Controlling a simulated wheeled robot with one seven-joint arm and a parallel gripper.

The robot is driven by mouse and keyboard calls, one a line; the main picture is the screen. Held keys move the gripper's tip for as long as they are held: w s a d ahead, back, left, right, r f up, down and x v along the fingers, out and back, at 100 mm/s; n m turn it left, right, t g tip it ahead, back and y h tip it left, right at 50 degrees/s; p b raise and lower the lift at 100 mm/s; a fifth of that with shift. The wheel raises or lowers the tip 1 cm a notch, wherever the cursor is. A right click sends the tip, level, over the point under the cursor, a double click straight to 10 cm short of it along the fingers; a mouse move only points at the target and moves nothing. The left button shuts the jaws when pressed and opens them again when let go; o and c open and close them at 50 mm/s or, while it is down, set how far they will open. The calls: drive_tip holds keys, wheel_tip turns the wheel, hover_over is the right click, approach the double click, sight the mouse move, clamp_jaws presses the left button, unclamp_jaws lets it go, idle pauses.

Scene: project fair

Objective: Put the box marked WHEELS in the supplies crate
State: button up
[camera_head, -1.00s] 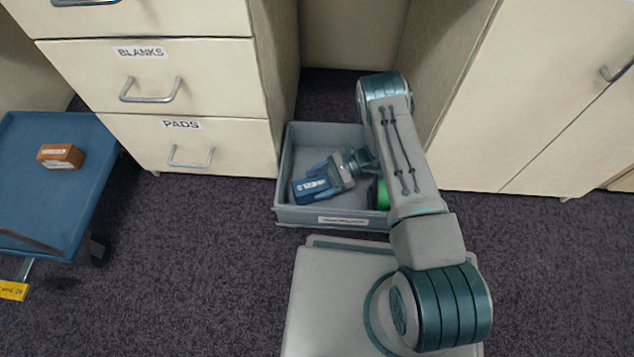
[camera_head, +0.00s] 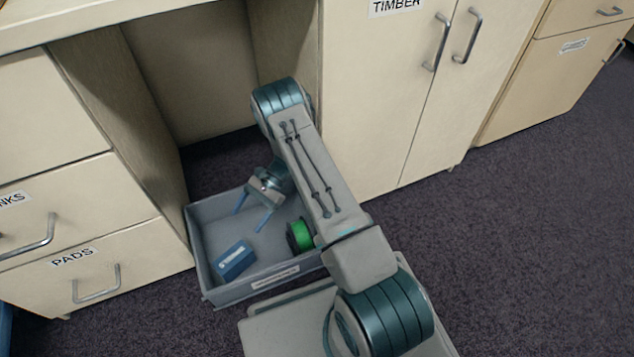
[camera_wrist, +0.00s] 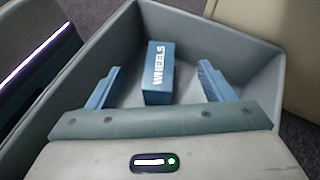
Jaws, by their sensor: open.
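The blue box marked WHEELS (camera_head: 234,260) lies on the floor of the grey supplies crate (camera_head: 215,292), near its front left corner. In the wrist view the box (camera_wrist: 158,72) shows its white lettering between my fingers but farther off, apart from them. My gripper (camera_head: 252,221) is open and empty, over the crate and behind the box; it also shows in the wrist view (camera_wrist: 158,85). The label on the crate's front is too small to read in the head view.
A green and black round item (camera_head: 300,235) is in the crate's right side, beside my arm. The crate stands on dark carpet before a desk's knee space. A drawer unit (camera_head: 120,255) is close on the left, a TIMBER cabinet (camera_head: 375,120) on the right. Open carpet lies at right.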

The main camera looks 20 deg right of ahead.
drive_tip(key=s+d+r+n+t+h, duration=0.1)
drive_tip(key=s+d+r+n+h, duration=0.2)
drive_tip(key=r, duration=0.9)
drive_tip(key=s+d+r+n+t+h, duration=0.1)
drive_tip(key=s+d+r+n+h, duration=0.15)
drive_tip(key=r, duration=0.85)
drive_tip(key=s+d+r+n+t+h, duration=0.2)
drive_tip(key=s+d+r, duration=0.2)
drive_tip(key=s, duration=0.3)
drive_tip(key=s+d+r+n+t+h, duration=0.3)
drive_tip(key=s+d+r, duration=0.1)
drive_tip(key=s+r, duration=0.3)
drive_tip(key=shift+s+d+r, duration=0.15)
drive_tip(key=shift+s+d, duration=0.15)
drive_tip(key=shift+d, duration=0.1)
drive_tip(key=shift+r+n, duration=0.1)
drive_tip(key=shift+n, duration=0.15)
